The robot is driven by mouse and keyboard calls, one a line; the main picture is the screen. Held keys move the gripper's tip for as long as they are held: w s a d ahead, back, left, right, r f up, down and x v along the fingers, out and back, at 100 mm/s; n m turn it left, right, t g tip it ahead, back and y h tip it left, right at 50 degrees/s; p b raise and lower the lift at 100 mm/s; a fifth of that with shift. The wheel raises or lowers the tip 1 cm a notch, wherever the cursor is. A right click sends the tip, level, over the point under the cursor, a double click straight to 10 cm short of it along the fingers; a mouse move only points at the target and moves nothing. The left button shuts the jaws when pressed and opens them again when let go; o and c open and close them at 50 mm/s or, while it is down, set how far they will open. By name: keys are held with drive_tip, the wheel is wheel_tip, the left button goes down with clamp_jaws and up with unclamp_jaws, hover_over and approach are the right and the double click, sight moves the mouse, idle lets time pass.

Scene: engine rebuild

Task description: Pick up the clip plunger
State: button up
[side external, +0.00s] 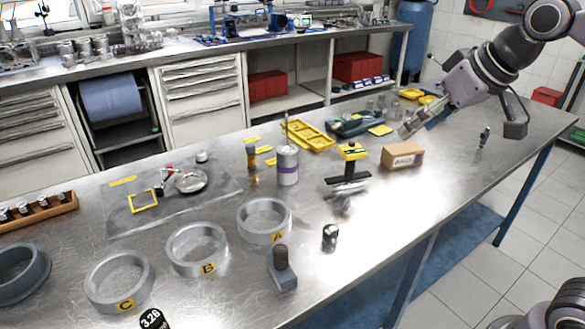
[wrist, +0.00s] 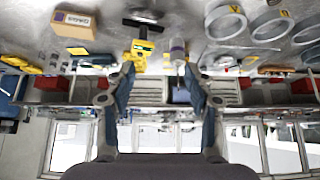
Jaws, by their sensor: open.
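I cannot tell for certain which item is the clip plunger. Candidates in the side view are a small dark-and-silver cylinder (side external: 330,235) near the front edge, a grey block with a dark knob (side external: 283,271) to its left, and a small dark upright tool (side external: 484,138) at the right. My gripper (side external: 407,130) is in the air over the right part of the bench, beyond the cardboard box. In the wrist view my gripper (wrist: 160,88) has its two fingers wide apart with nothing between them.
The cardboard box (side external: 402,156), a yellow-and-black T-shaped tool (side external: 349,179) and a can (side external: 288,168) stand mid-bench. Rings A (side external: 264,236), B (side external: 197,263) and C (side external: 119,298) sit at left. A yellow tray (side external: 312,136) lies behind. The right front is mostly clear.

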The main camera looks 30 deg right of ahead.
drive_tip(key=w+a+r, duration=0.2)
drive_tip(key=w+r, duration=0.3)
drive_tip(key=w, duration=0.4)
drive_tip(key=m+h, duration=0.1)
drive_tip(key=m, duration=0.1)
hover_over(251, 146)
drive_tip(key=s+a, duration=0.1)
drive_tip(key=s, duration=0.4)
wheel_tip(251, 146, down, 18)
drive_tip(key=shift+g, duration=0.3)
drive_tip(key=shift+x, duration=5.4)
drive_tip(key=shift+d, duration=0.1)
clamp_jaws()
